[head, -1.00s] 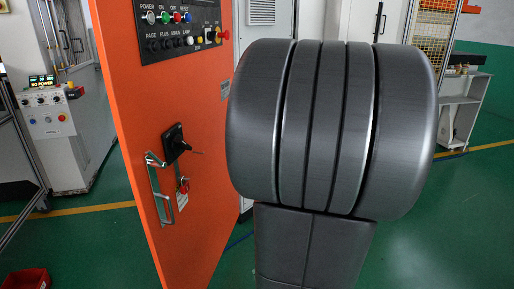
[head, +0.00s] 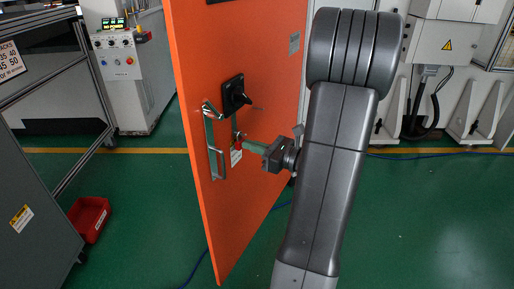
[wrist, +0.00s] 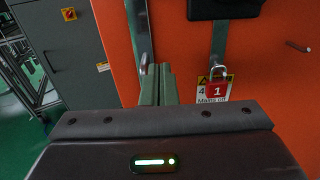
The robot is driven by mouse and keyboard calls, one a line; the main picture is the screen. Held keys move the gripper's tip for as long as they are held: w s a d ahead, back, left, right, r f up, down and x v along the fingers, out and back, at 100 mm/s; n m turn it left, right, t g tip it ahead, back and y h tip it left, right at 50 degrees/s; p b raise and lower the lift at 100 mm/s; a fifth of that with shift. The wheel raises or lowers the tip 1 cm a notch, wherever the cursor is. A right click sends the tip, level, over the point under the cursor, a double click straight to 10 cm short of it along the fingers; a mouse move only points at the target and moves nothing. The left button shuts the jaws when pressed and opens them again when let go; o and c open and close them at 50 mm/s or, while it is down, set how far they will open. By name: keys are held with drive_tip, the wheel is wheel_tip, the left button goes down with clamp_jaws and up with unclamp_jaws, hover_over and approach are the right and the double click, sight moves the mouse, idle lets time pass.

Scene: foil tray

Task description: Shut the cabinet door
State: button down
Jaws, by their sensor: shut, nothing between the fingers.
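The orange cabinet door (head: 242,55) stands swung open, its free edge to the left in the head view. It carries a metal bar handle (head: 211,146), a black latch (head: 235,98) and a padlock with a white tag (head: 236,157). My gripper (head: 242,144) is shut and empty, in front of the door's face at handle height, right of the handle. In the wrist view my shut fingers (wrist: 157,76) point at the door (wrist: 115,45), between the handle (wrist: 140,30) and the padlock's tag (wrist: 214,92). I cannot tell whether they touch the door.
A grey machine with a control panel (head: 121,46) stands at the back left. A grey cabinet (head: 38,190) is at the front left, with a red bin (head: 89,219) on the floor beside it. White equipment (head: 446,40) stands at the back right. Green floor is clear at the right.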

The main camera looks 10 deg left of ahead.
sight(215, 134)
drive_tip(key=x, duration=0.9)
drive_tip(key=shift+a, duration=0.2)
drive_tip(key=shift+w+a, duration=0.1)
drive_tip(key=shift+a, duration=0.1)
